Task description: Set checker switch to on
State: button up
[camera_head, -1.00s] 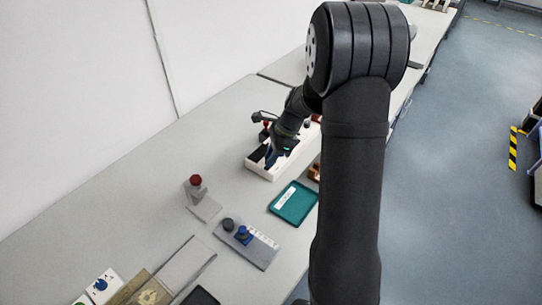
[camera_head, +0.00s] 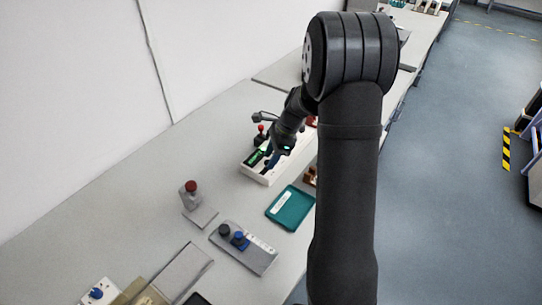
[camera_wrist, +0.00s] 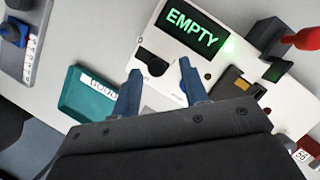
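The checker is a white box (camera_head: 258,177) on the bench in the head view, and its panel (camera_wrist: 225,75) fills the upper middle of the wrist view. A black switch-like part (camera_wrist: 152,62) sits below the display, partly between my fingers. A blue part shows behind the right finger, mostly hidden. My gripper (camera_wrist: 158,67) is open over the panel, its two blue fingers apart with nothing held. Contact with the switch cannot be told.
A teal tray (camera_head: 290,208) lies close in front of the checker. A grey panel with black and blue knobs (camera_head: 250,256) and a red-topped stand (camera_head: 191,197) are nearer. A red-knobbed lever (camera_wrist: 303,40) stands beside the checker. Bare bench lies to the left.

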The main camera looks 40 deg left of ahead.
jog(key=v, duration=1.7)
jog(key=shift+r, duration=0.2)
jog(key=x, duration=1.7)
jog(key=shift+f, duration=0.25)
jog(key=shift+r, duration=0.1)
